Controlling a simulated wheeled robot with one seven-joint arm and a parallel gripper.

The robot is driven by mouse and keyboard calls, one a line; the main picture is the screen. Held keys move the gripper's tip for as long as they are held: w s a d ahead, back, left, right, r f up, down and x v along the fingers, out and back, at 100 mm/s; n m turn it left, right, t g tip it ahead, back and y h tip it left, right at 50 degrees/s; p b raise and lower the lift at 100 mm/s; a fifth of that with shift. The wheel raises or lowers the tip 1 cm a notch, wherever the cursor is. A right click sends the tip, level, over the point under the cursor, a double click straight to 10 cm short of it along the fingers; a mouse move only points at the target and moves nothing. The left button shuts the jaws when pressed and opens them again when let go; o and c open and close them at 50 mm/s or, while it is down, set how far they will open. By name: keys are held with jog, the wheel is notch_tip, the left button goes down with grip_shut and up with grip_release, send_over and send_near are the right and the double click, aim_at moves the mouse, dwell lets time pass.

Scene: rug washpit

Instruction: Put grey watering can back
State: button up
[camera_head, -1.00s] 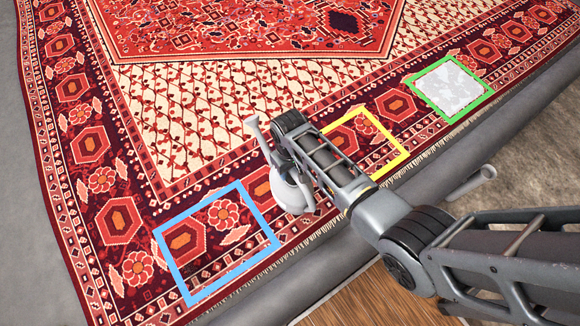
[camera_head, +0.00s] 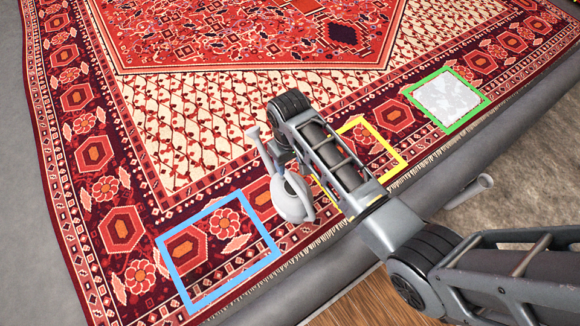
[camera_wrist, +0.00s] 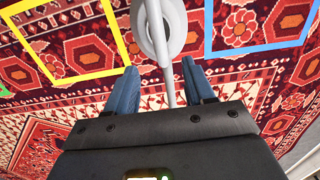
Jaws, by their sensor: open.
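The grey watering can (camera_head: 290,203) stands on the patterned rug between the blue and yellow outlines in the head view. A flared spout end (camera_head: 253,133) shows at its upper left; my wrist and arm hide part of it. In the wrist view the can (camera_wrist: 160,20) is at the top centre, with a thin grey part reaching down between my fingers. My gripper (camera_wrist: 157,68) is open, its two bluish fingers on either side of that thin part. I cannot tell whether either finger touches it.
The blue outline (camera_head: 170,268) is left of the can and the yellow outline (camera_head: 385,141) lies partly behind my arm. The green outline (camera_head: 466,118) frames a pale mottled patch (camera_head: 447,98). A grey rod with a flared end (camera_head: 475,188) shows right of my arm. The rug (camera_head: 230,110) is otherwise clear.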

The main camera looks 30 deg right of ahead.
jog(key=shift+r, duration=0.8)
jog(key=t, duration=0.3)
send_over(307, 198)
jog(key=x, duration=0.3)
jog(key=shift+s+d+f, duration=0.1)
jog(key=shift+s+f, duration=0.25)
jog(key=shift+f, duration=0.05)
jog(key=s+r+t, duration=0.4)
jog(key=s, duration=0.6)
jog(key=s+r+t, duration=0.2)
jog(key=s+r, duration=0.2)
jog(key=r, duration=0.5)
jog(key=s+r+t, duration=0.3)
jog(key=s+r, duration=0.2)
jog(key=r, duration=0.4)
jog(key=s+r+t, duration=0.3)
jog(key=s+r, duration=0.1)
jog(key=r, duration=0.5)
jog(key=shift+s+a+r, duration=0.25)
jog(key=shift+s+r, duration=0.15)
